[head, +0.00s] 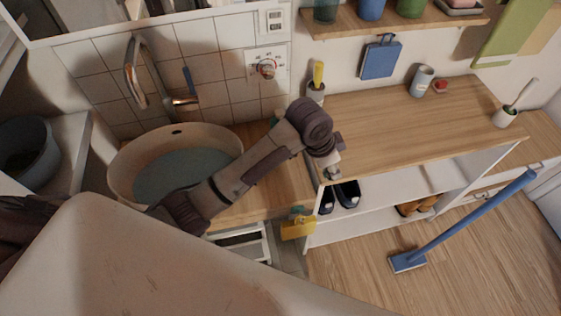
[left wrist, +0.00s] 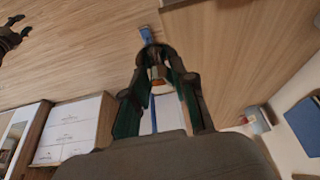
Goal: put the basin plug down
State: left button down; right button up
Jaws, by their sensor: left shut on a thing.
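My left gripper (head: 334,172) is at the front left edge of the wooden counter top (head: 420,125), to the right of the basin. In the left wrist view its fingers (left wrist: 157,58) are closed together around a small brownish and pale thing (left wrist: 157,74), which I take to be the basin plug. The fingers hide most of its shape. In the head view only a small greyish bit shows at the fingertips. The round basin (head: 122,168) stands at the left with bluish water in it, under the tap (head: 134,70).
A yellow-topped brush (head: 318,78) stands near my left wrist. A grey cup (head: 421,80), a red item (head: 440,86) and a brush holder (head: 506,117) stand farther right. The counter's middle is clear. Shoes (head: 348,194) sit below; a blue mop (head: 455,225) leans in front.

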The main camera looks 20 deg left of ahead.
pick_arm(q)
jog(key=a+f, duration=0.2)
jog(key=a, duration=0.1)
jog(key=w+a+f+p, duration=0.1)
jog(key=a+f, duration=0.1)
jog(key=a, duration=0.2)
jog(key=a+f+p, duration=0.1)
jog(key=a+f, duration=0.1)
jog(key=a, duration=0.2)
jog(key=shift+w+f, duration=0.3)
jog(key=shift+f, duration=0.1)
jog(key=shift+a+f, duration=0.2)
jog(key=shift+a, duration=0.1)
jog(key=shift+a+f, duration=0.1)
jog(key=shift+f, duration=0.15)
notch_tip(320, 180, down, 3)
jog(key=shift+f+p, duration=0.15)
jog(key=shift+p, duration=0.35)
jog(key=shift+f, duration=0.2)
pick_arm(e)
jog(key=a+r, duration=0.2)
jog(key=r, duration=0.1)
jog(key=shift+w+a+r, duration=0.15)
jog(key=shift+w+a, duration=0.2)
jog(key=shift+a, duration=0.05)
jog(key=shift+a, duration=0.1)
